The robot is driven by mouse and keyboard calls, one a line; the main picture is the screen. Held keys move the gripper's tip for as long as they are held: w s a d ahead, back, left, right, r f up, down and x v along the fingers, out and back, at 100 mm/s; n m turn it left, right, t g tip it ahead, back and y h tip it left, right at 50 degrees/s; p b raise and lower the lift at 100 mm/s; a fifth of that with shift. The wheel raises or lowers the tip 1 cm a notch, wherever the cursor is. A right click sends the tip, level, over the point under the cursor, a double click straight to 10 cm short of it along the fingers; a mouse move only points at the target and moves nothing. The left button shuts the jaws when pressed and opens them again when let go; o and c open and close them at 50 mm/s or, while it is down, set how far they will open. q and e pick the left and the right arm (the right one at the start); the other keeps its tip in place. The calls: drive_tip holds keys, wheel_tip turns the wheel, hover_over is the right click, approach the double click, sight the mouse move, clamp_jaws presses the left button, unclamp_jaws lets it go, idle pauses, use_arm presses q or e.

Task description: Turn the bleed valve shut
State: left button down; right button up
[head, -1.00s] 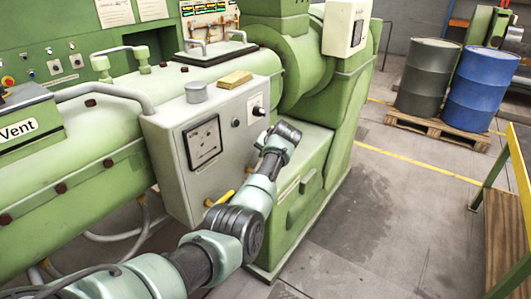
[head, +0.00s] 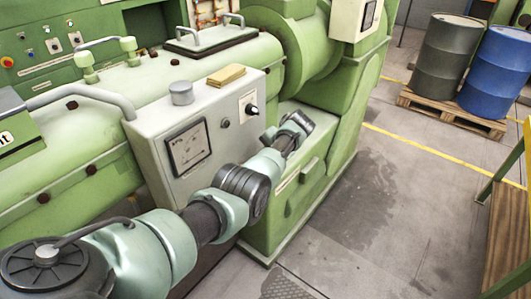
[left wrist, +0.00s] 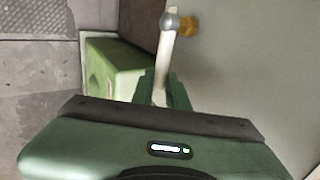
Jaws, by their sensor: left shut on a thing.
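The bleed valve shows in the left wrist view as a pale lever (left wrist: 166,48) with a round silver pivot and a brass body (left wrist: 188,26) on the side of a grey surface. My left gripper (left wrist: 164,86) is shut on the lever, its two green fingers on either side of the lever's lower end. In the head view my left arm reaches across the front of the grey cabinet (head: 235,150). It hides the valve there, and I cannot make out the fingers. My right gripper is in neither view.
The grey cabinet carries a gauge panel (head: 188,148), a black knob (head: 252,109), a yellow block (head: 226,75) and a grey cap (head: 181,93). Open floor (head: 385,215) lies right, before barrels on a pallet (head: 450,112).

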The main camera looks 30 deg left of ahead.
use_arm(q)
drive_tip(key=c, duration=1.4)
unclamp_jaws()
drive_tip(key=shift+f, duration=0.1)
drive_tip(key=b+v, duration=0.1)
drive_tip(key=v, duration=0.6)
drive_tip(key=shift+d+r, duration=0.15)
drive_tip(key=shift+r, duration=0.2)
drive_tip(key=shift+f, duration=0.1)
